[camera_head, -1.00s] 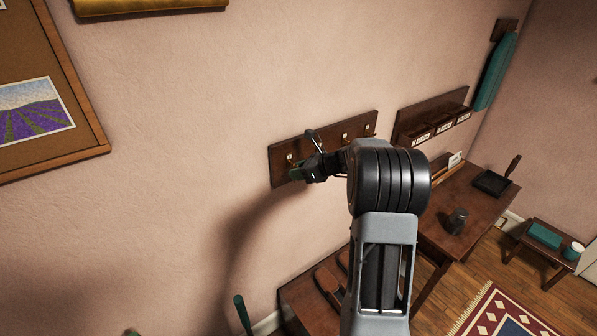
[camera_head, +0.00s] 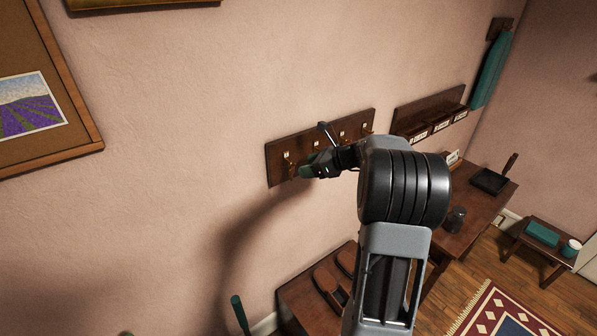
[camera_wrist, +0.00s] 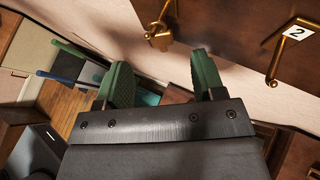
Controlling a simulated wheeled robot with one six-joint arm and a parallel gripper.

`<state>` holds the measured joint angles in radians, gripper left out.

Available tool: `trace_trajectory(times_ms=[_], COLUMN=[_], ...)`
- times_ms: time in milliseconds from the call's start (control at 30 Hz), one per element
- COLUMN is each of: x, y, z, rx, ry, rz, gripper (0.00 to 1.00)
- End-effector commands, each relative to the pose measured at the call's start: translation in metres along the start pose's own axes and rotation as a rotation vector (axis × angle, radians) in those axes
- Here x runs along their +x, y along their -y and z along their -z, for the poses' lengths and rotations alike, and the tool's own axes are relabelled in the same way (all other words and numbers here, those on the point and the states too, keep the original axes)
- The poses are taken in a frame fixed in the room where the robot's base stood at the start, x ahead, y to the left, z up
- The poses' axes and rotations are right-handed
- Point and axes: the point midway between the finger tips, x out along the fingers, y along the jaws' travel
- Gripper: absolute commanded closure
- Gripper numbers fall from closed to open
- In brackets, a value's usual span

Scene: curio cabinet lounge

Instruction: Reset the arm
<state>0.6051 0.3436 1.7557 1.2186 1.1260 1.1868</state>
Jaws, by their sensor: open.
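My gripper (camera_head: 308,166) is in front of the wooden hook board (camera_head: 276,166) on the wall, near its left end. In the wrist view my gripper (camera_wrist: 160,80) shows two green fingers spread apart with nothing between them. A brass key (camera_wrist: 158,36) hangs on a hook just beyond the fingers, apart from them. A brass hook (camera_wrist: 275,65) below a label "2" (camera_wrist: 298,33) is to the right, and it looks empty.
A wall rack with labelled slots (camera_head: 430,115) is right of the hook board. Below are a desk (camera_head: 480,215) with a dark cup (camera_head: 456,220) and a black tray (camera_head: 490,181), and a low bench (camera_head: 300,295). A small stool (camera_head: 540,250) stands far right. Open wall lies left of the board.

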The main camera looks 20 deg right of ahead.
Motion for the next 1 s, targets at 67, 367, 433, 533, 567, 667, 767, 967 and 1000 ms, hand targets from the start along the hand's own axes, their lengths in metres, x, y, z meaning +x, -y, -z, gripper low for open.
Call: trace_trajectory(times_ms=[67,367,433,533,567,667,767,967,1000], x=[-0.018,-0.067,-0.074,-0.081,-0.082,-0.085,-0.086,-0.082,-0.080], y=[0.001,0.000,0.000,0.000,0.000,0.000,0.000,-0.001,-0.006], z=[0.002,0.001,0.001,0.001,0.001,0.000,0.000,0.026,0.041], rx=[0.000,0.000,0.001,0.002,0.002,0.001,-0.016,-0.245,-0.318], ry=[0.001,0.000,0.000,0.000,0.000,0.000,0.000,-0.097,-0.151], rz=[0.006,0.002,0.001,0.001,0.001,0.000,-0.001,0.000,-0.019], gripper=[0.37,0.37,0.37,0.37,0.37,0.37,0.37,0.37,0.37])
